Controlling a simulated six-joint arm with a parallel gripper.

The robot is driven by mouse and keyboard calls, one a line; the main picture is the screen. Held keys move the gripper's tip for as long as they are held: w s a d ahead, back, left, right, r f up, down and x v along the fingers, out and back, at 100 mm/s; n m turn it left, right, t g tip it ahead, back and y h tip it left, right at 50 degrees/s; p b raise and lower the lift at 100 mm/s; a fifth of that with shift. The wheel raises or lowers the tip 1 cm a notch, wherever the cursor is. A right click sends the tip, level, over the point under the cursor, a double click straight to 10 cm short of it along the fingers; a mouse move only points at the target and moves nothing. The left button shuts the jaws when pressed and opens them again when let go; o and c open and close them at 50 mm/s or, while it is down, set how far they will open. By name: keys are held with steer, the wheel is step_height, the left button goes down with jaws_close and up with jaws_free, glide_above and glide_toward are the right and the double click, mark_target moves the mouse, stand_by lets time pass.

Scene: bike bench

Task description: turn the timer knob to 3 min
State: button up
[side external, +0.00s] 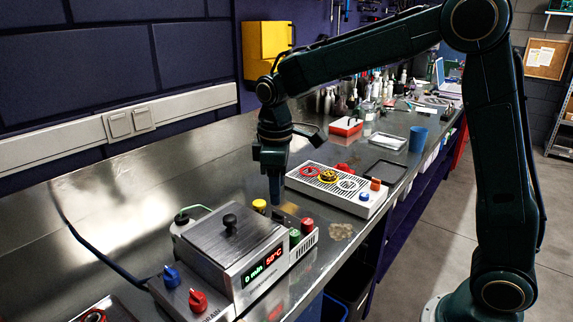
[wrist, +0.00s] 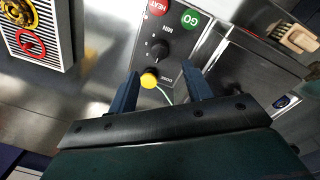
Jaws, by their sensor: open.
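The timer knob (wrist: 160,48) is black and round, marked MIN, on a grey panel in the wrist view. In the side view I cannot make it out behind my gripper. The bench unit's display (side external: 264,263) reads 0 min in green and what looks like 58°C in red. My gripper (side external: 275,200) points down over the unit's control panel. In the wrist view my gripper (wrist: 162,78) is open and empty, its fingers either side of the yellow DONE lamp or button (wrist: 149,80). The knob lies just beyond the fingertips, apart from them.
Beside the knob are a red HEAT button (wrist: 157,6) and a green GO button (wrist: 190,18). The unit's lid (side external: 230,242) has a black knob; red (side external: 197,301) and blue taps are in front. A white box with coloured rings (side external: 336,187) stands behind.

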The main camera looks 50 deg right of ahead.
mark_target(278, 214)
steer(key=f, duration=0.7)
steer(key=shift+w+d+f, duration=0.15)
steer(key=shift+d+f, duration=0.1)
steer(key=shift+f, duration=0.05)
steer(key=c, duration=1)
